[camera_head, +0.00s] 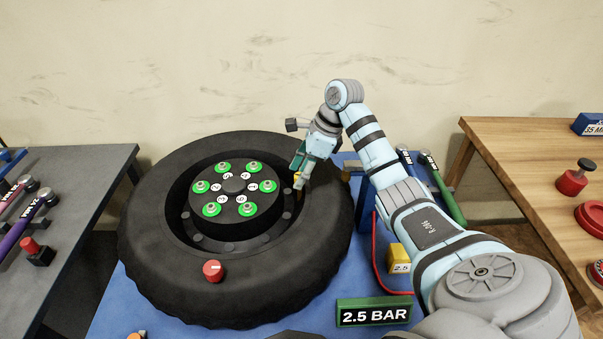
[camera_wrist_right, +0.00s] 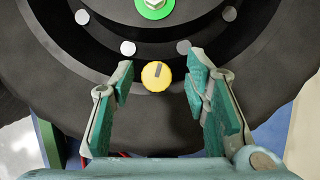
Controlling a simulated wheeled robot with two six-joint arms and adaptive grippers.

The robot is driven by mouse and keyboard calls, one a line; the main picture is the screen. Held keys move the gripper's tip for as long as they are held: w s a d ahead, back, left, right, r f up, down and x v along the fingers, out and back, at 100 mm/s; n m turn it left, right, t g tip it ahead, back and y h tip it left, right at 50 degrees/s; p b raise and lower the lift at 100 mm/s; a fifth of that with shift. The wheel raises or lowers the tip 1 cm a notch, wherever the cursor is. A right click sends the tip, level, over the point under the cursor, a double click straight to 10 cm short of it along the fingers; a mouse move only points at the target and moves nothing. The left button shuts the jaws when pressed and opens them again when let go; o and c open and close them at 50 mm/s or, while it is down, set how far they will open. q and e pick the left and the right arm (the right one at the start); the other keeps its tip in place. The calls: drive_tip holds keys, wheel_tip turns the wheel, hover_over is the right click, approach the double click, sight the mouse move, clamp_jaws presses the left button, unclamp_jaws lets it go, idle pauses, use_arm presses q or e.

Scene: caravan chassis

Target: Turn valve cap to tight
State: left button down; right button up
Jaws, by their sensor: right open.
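A round yellow cap (camera_wrist_right: 157,76) with a dark line mark sits at the tyre's inner edge in the right wrist view. In the head view a bit of the yellow cap (camera_head: 297,176) shows by my right gripper (camera_head: 302,170). My right gripper (camera_wrist_right: 161,70) is open, with one finger on each side of the yellow cap and a gap to both. A red cap (camera_head: 213,271) with a pale mark is on the near side of the black tyre (camera_head: 160,265). My left gripper is not in view.
The wheel hub (camera_head: 235,187) carries several green-ringed nuts. A green "2.5 BAR" sign (camera_head: 374,312) and a yellow "2.5" block (camera_head: 405,258) are on the blue table (camera_head: 110,312). Side tables hold tools at left and red parts at right.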

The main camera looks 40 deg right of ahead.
drive_tip(key=shift+s+r, duration=0.15)
drive_tip(key=shift+s, duration=0.15)
drive_tip(key=c, duration=0.4)
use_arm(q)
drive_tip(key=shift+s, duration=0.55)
use_arm(e)
drive_tip(key=shift+w, duration=0.1)
clamp_jaws()
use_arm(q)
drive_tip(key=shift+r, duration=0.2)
use_arm(e)
drive_tip(key=shift+m, duration=0.3)
drive_tip(key=shift+a+m+t+h+p, duration=0.1)
drive_tip(key=shift+m+t+h+p, duration=0.35)
drive_tip(key=shift+m+p, duration=0.7)
drive_tip(key=m+h+p, duration=0.1)
drive_tip(key=m, duration=0.3)
drive_tip(key=shift+a+r+t+p, duration=0.1)
drive_tip(key=shift+t+p, duration=0.25)
drive_tip(key=m+h+p, duration=0.2)
drive_tip(key=m, duration=0.2)
drive_tip(key=shift+a, duration=0.15)
use_arm(q)
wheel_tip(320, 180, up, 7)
drive_tip(key=p, duration=0.1)
use_arm(e)
drive_tip(key=shift+m+h, duration=0.45)
drive_tip(key=shift+m, duration=1)
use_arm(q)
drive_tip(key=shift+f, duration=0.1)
